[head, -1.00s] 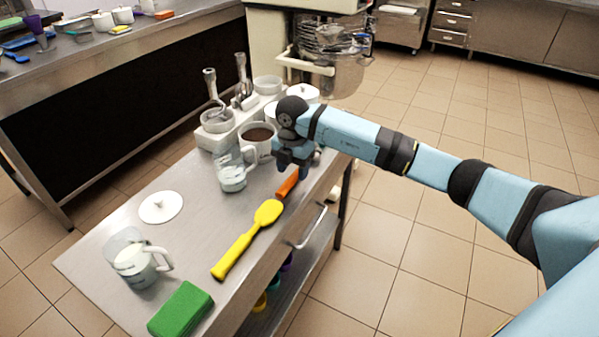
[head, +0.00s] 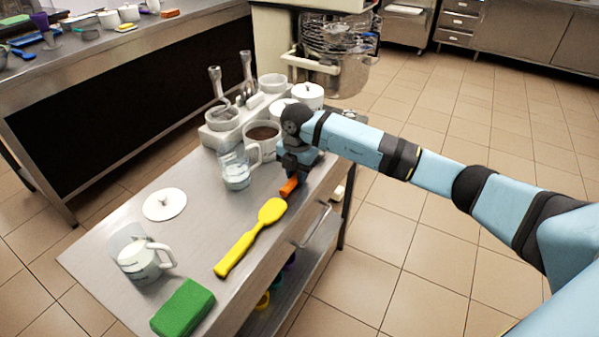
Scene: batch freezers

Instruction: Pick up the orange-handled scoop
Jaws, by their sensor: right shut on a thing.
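The orange handle of the scoop (head: 289,187) shows just below my right gripper (head: 291,176), near the right edge of the steel table. The rest of the scoop is hidden behind the gripper and wrist. My right gripper points down and is shut on the orange handle. I cannot tell whether the scoop is clear of the table top. My left gripper is not in view.
A brown-filled container (head: 262,135) stands close beside my wrist.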

